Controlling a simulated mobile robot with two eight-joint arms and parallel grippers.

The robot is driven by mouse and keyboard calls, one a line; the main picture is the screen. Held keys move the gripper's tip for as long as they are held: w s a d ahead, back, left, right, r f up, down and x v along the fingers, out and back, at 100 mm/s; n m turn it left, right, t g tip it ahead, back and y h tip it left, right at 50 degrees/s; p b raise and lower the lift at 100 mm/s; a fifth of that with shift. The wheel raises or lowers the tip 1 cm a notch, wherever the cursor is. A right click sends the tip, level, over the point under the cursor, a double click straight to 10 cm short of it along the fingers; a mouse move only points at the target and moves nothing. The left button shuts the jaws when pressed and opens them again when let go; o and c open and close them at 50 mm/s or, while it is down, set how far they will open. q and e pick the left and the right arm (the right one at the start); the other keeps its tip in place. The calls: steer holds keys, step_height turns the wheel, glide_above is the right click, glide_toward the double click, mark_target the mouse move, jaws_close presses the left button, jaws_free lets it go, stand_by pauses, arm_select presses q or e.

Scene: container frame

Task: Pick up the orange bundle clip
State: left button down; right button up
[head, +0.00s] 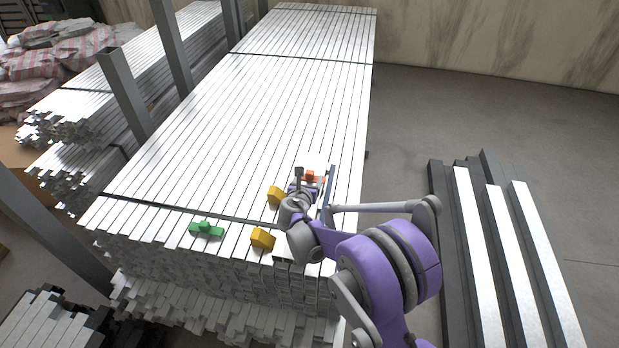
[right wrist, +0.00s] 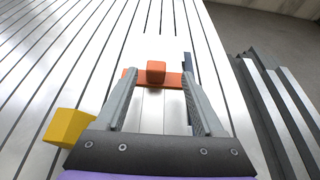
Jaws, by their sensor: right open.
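The orange bundle clip (right wrist: 156,72) lies on the metal bars, a flat strip with a raised block at its middle. In the right wrist view it lies ahead of my right gripper (right wrist: 160,88), whose fingers are apart, with the raised block between the fingertip lines. The strip's ends reach toward both fingertips; I cannot tell whether they touch. In the head view the clip (head: 311,178) is partly hidden by my right gripper (head: 308,184). My left gripper is in neither view.
A green clip (head: 206,230) and two yellow blocks (head: 275,195) (head: 263,239) lie on the bar stack (head: 250,130) left of my right arm. One yellow block (right wrist: 68,127) shows beside the left finger. Grey beams (head: 500,240) lie on the floor at right.

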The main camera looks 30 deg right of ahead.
mark_target(309, 175)
steer(key=b+x, duration=0.1)
steer(key=x, duration=0.4)
steer(key=shift+w+a, duration=0.2)
jaws_close()
